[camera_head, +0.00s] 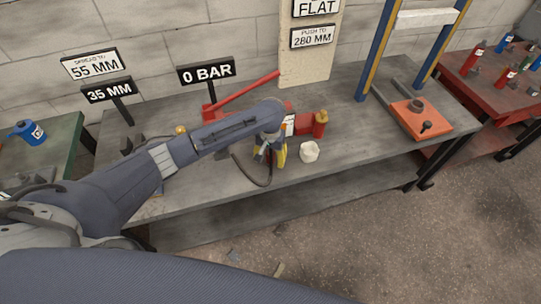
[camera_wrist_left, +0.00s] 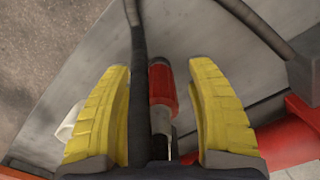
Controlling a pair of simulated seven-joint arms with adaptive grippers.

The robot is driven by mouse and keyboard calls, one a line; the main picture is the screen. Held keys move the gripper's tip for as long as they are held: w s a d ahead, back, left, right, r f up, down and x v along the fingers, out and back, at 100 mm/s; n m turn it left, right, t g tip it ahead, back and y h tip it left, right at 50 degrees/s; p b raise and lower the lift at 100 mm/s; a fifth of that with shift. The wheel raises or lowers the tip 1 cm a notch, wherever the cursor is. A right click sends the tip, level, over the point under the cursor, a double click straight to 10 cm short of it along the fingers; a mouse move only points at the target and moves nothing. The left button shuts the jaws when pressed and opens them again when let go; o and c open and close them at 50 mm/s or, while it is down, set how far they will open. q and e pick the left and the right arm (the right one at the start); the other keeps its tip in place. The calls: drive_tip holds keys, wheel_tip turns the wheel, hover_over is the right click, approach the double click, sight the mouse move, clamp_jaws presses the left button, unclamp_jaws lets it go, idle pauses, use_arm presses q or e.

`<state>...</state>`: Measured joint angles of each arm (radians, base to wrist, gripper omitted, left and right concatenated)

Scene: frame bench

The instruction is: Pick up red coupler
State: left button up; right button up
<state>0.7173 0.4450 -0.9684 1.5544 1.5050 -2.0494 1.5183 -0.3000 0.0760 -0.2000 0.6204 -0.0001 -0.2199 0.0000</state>
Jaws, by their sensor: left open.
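The red coupler (camera_wrist_left: 161,88) is a small ribbed red cylinder with a metal stem. In the left wrist view it lies between the two yellow fingers of my left gripper (camera_wrist_left: 160,70), with a visible gap to the finger on each side. A dark hose (camera_wrist_left: 138,60) runs beside it and covers part of the view. In the head view my left gripper (camera_head: 270,155) is low over the front of the bench, open, and I cannot make out the coupler there, behind the gripper and arm. My right gripper is not in view.
Signs stand at the back.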

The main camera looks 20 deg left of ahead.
use_arm(q)
clamp_jaws()
idle(0.5)
drive_tip(key=shift+r, duration=0.1)
